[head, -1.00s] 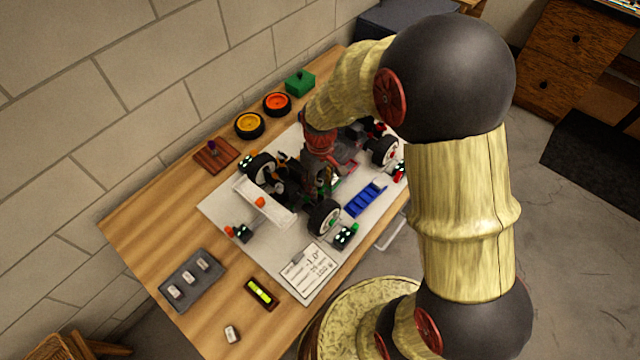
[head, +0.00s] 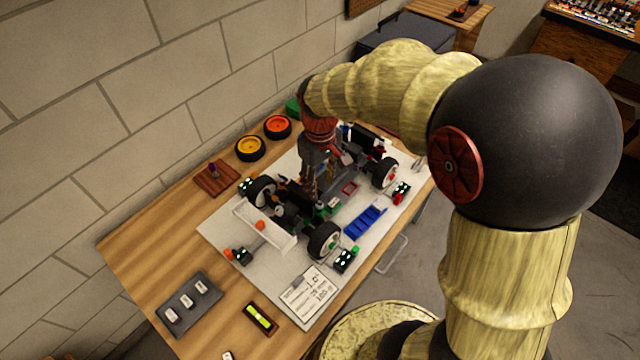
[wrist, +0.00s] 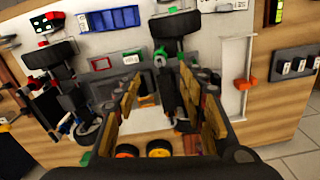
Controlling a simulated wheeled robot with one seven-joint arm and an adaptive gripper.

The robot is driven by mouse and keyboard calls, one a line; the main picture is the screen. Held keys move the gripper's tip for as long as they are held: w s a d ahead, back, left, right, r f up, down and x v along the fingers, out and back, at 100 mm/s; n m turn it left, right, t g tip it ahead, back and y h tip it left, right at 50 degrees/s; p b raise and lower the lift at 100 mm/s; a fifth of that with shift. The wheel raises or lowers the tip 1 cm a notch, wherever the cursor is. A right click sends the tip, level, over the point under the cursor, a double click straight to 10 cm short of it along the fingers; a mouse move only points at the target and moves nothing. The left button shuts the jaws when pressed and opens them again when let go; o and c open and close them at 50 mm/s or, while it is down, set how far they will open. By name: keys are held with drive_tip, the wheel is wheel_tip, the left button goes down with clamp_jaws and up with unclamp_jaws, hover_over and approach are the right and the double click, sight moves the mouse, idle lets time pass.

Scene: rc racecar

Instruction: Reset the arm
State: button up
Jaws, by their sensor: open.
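My arm reaches over the table from the right, its gripper (head: 311,180) pointing down above the middle of the RC racecar (head: 290,208). In the wrist view my gripper (wrist: 160,88) has its fingers spread, with nothing seen between them but the car and board behind. The car has black tyres with white hubs and a white rear wing (head: 264,226). It stands on a pale board (head: 222,222). In the wrist view the car's chassis (wrist: 165,92) lies behind the fingers. Whether the fingertips touch the car cannot be told.
Orange (head: 277,127) and yellow (head: 250,148) wheels lie near the wall. A grey tray (head: 187,305), a level (head: 260,317), a paper card (head: 308,292) and a blue ramp-like part (head: 365,222) lie around the car. A brick wall runs behind.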

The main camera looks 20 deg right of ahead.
idle(0.4)
drive_tip(key=s+r+m+t, duration=0.4)
drive_tip(key=s+r+t, duration=0.1)
drive_tip(key=s+r, duration=1)
drive_tip(key=shift+s+r+t, duration=0.15)
drive_tip(key=shift+s+t, duration=0.15)
drive_tip(key=shift+s, duration=0.9)
